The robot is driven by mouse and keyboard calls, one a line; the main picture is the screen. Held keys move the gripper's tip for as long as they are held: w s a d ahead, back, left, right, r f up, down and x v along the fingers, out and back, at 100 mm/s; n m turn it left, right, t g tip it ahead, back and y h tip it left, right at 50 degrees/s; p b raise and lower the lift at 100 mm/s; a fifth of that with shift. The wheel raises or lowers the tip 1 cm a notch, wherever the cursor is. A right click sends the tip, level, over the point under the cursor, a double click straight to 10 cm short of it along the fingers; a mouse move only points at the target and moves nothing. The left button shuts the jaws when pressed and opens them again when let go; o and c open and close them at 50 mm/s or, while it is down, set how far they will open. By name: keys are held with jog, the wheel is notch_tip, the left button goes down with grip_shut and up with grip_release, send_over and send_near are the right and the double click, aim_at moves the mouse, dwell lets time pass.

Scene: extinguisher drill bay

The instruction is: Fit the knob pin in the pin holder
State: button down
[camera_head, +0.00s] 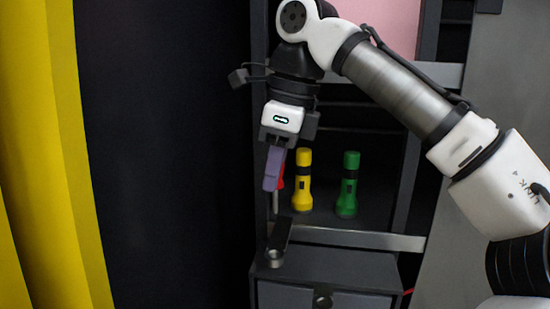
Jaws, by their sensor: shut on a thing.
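My gripper (274,168) points down at the middle of the view, its purple fingers shut on the knob pin (275,201). A bit of red, apparently the knob, shows at the right edge of the fingers, and the grey shaft hangs below, about upright. The rest of the knob is hidden by the fingers. The pin holder seems to be the dark bracket (281,236) with a round metal ring (275,257) at its near end, on the cabinet top. The pin's tip appears above the bracket, apart from the ring; the exact gap cannot be told.
A yellow flashlight (303,182) and a green flashlight (347,185) stand on the shelf right of my gripper. A grey rail (345,239) crosses in front of them. A dark cabinet (330,271) with a knobbed drawer is below. A yellow curtain-like surface (50,150) is at far left.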

aim_at(270, 255)
jog(key=shift+s+f, duration=0.2)
jog(key=shift+f, duration=0.85)
jog(key=shift+d+x, duration=0.2)
jog(key=shift+x, duration=0.65)
jog(key=shift+d+x, duration=0.15)
jog(key=shift+x, duration=0.7)
jog(key=shift+f, duration=0.15)
jog(key=shift+a, duration=0.15)
jog(key=shift+d+b+x, duration=0.25)
jog(key=shift+b+x, duration=0.45)
jog(key=shift+x, duration=0.45)
jog(key=shift+d+b+x, duration=0.25)
jog(key=shift+b+x, duration=0.5)
jog(key=shift+x, duration=0.4)
jog(key=shift+d+b+x, duration=0.2)
jog(key=shift+b+x, duration=0.5)
jog(key=shift+x, duration=0.45)
jog(key=shift+s+f, duration=0.1)
jog(key=c, duration=1.1)
grip_release()
